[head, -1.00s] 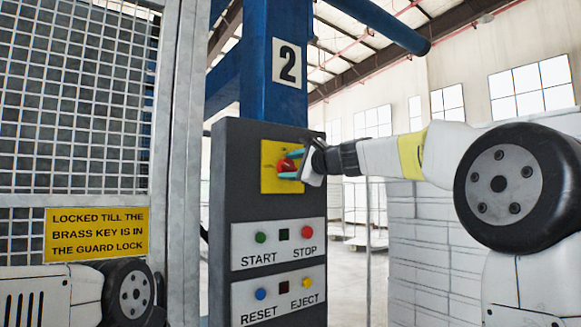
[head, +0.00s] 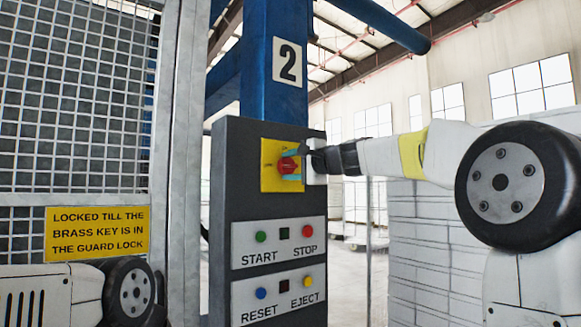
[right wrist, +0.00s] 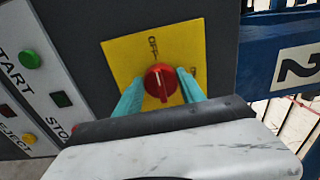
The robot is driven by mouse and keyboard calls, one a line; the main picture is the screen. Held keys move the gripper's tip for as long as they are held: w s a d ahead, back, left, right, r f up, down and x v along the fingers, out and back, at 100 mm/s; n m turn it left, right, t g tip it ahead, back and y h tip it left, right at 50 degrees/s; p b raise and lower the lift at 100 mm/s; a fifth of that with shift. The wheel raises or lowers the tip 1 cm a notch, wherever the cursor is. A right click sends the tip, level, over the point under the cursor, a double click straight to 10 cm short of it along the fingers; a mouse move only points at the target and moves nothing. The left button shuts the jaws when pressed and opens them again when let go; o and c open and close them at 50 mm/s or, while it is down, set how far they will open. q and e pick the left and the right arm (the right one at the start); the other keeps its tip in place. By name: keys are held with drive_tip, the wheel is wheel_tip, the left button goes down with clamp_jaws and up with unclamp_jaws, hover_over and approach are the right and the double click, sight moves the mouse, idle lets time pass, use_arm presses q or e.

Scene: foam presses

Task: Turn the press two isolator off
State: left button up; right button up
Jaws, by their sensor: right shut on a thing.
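The press two isolator is a red knob (head: 287,165) on a yellow plate (head: 268,182), high on the dark control post under the number 2 sign (head: 287,62). My right gripper (head: 292,166) reaches in from the right, its teal fingers on both sides of the knob, shut on it. In the right wrist view the knob (right wrist: 160,82) sits between the fingers. Its pale line runs up and down that picture, roughly in line with the OFF mark (right wrist: 153,46); another mark at the plate's right is partly hidden. My left gripper is out of view.
Below the isolator are a START and STOP panel (head: 279,263) and a RESET and EJECT panel (head: 278,308). A mesh guard (head: 80,100) with a yellow notice (head: 97,233) stands at the left. Open floor shows behind the post.

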drive_tip(key=shift+f, duration=0.1)
drive_tip(key=o, duration=1.4)
drive_tip(key=shift+c, duration=0.2)
drive_tip(key=v, duration=0.8)
